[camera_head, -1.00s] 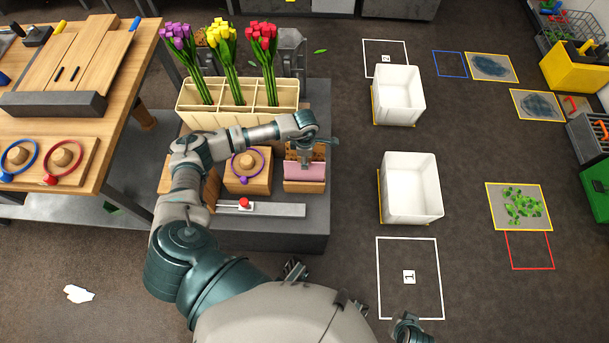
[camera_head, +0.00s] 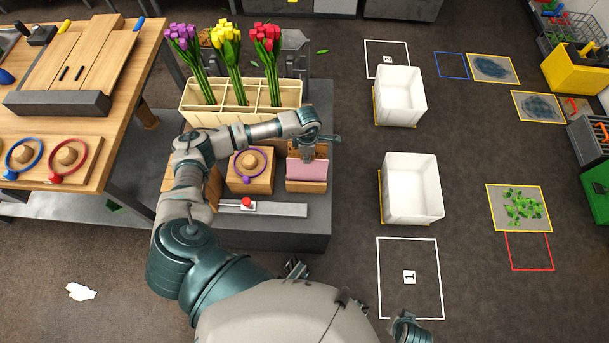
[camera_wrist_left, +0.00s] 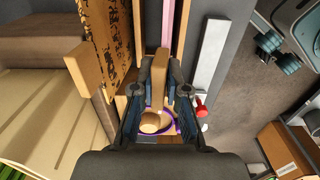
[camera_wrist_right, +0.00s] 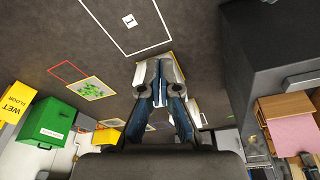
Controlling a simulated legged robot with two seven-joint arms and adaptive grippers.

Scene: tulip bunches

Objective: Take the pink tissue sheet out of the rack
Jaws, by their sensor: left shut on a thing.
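The pink tissue sheet (camera_head: 307,170) stands upright at the wooden rack (camera_head: 306,187) on the dark bench. Its edge shows as a pink strip in the left wrist view (camera_wrist_left: 196,22). My left gripper (camera_head: 308,146) is over the rack, shut at the sheet's top. A tan piece (camera_wrist_left: 158,80) lies between its fingers; the fingers hide how it joins the sheet. A brown patterned sheet (camera_wrist_left: 117,35) stands beside it. The pink sheet also shows in the right wrist view (camera_wrist_right: 296,134). My right gripper (camera_wrist_right: 160,82) looks shut and empty, low beside my body.
A planter (camera_head: 243,115) of purple, yellow and red tulips stands behind my left arm. Left of the rack is a block with a purple ring (camera_head: 249,165).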

